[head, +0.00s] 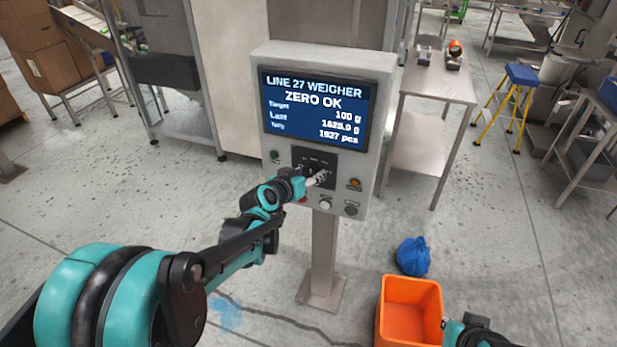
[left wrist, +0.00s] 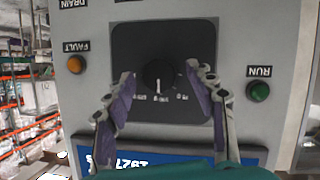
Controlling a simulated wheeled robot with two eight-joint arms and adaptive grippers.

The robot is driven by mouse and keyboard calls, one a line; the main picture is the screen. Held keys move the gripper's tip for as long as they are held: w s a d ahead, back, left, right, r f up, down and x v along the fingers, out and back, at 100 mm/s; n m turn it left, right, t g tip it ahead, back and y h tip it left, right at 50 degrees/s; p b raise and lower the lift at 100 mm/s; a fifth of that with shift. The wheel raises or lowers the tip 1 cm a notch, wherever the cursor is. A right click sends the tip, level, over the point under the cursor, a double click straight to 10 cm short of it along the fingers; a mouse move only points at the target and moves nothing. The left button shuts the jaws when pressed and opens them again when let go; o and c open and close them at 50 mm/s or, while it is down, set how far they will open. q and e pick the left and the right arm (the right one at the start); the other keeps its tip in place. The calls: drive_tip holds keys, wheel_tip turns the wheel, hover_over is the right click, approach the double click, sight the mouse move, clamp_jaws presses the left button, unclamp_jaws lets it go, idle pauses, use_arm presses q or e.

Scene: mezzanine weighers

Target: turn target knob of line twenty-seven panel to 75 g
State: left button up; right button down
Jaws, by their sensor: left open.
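The line 27 weigher panel (head: 259,170) is a grey box on a post. Its blue screen (head: 315,110) reads ZERO OK and Target 100 g. The target knob (left wrist: 158,74) is round and black on a dark plate, with a white pointer mark toward the picture bottom in the left wrist view; the small scale labels there are too blurred to read. My left gripper (left wrist: 160,82) is open, its fingers on either side of the knob with gaps visible; in the head view it covers the knob. My right gripper (head: 447,325) is partly in view at the bottom right, its fingers unclear.
A green RUN button (left wrist: 258,92) and an amber FAULT light (left wrist: 76,64) flank the knob plate. An orange crate (head: 411,282) and a blue bag (head: 413,256) stand on the floor at right. A steel table (head: 437,84) is behind the panel.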

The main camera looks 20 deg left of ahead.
use_arm(q)
drive_tip(key=shift+w, duration=0.1)
drive_tip(key=c, duration=1.1)
drive_tip(key=shift+c, duration=0.2)
drive_tip(key=n+h, duration=0.1)
drive_tip(key=n, duration=0.1)
drive_tip(key=shift+a+f+n+h+b, duration=0.15)
drive_tip(key=shift+n+h+b, duration=0.15)
drive_tip(key=shift+h+b, duration=0.1)
drive_tip(key=n+t+h+b, duration=0.1)
drive_tip(key=n+h, duration=0.1)
drive_tip(key=n, duration=0.1)
drive_tip(key=shift+f+b, duration=0.1)
drive_tip(key=shift+b, duration=0.25)
drive_tip(key=shift+n, duration=0.4)
